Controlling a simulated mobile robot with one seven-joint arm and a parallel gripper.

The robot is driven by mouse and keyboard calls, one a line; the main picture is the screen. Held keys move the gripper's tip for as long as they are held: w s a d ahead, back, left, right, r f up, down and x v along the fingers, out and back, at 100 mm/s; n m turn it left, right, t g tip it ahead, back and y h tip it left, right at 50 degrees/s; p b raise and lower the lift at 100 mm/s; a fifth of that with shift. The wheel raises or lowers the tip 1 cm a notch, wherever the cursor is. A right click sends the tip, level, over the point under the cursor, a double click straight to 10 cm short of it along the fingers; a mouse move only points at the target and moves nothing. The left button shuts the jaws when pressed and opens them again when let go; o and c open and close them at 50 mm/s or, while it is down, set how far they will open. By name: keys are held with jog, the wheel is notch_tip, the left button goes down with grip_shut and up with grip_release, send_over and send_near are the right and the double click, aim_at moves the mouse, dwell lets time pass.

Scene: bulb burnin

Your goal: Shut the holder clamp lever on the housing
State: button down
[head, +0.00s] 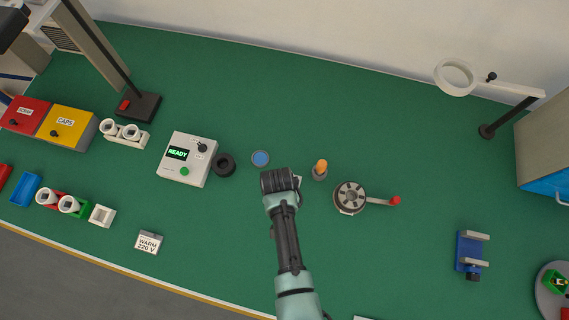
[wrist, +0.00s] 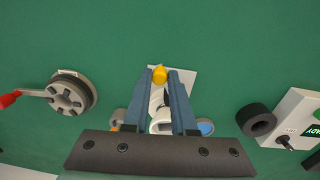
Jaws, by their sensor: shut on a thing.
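My gripper (head: 281,180) points down at the middle of the green table. In the wrist view, its two blue-grey fingers (wrist: 161,78) lie on both sides of a yellow knob (wrist: 160,74), and they are shut on it. The knob looks like the end of the clamp lever, but its arm is mostly hidden between the fingers. Below it is a pale housing plate (wrist: 186,80), with a white ring-like part (wrist: 160,126) closer to my palm. In the head view my gripper covers nearly all of the housing. I cannot tell the lever's angle.
An orange-topped piece in a grey cup (head: 320,170) and a blue disc (head: 260,158) stand close to my gripper. A black ring (head: 224,165) and the READY box (head: 187,160) are left. A round grey fixture (head: 349,197) with a red-handled crank is right.

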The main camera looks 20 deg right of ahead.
jog(key=c, duration=0.7)
grip_release()
jog(key=shift+c, duration=0.2)
jog(key=shift+r, duration=0.15)
notch_tip(320, 180, up, 13)
jog(key=shift+w+a+b, duration=0.15)
jog(key=shift+a+b, duration=0.15)
jog(key=shift+b, duration=0.15)
jog(key=shift+f, duration=0.2)
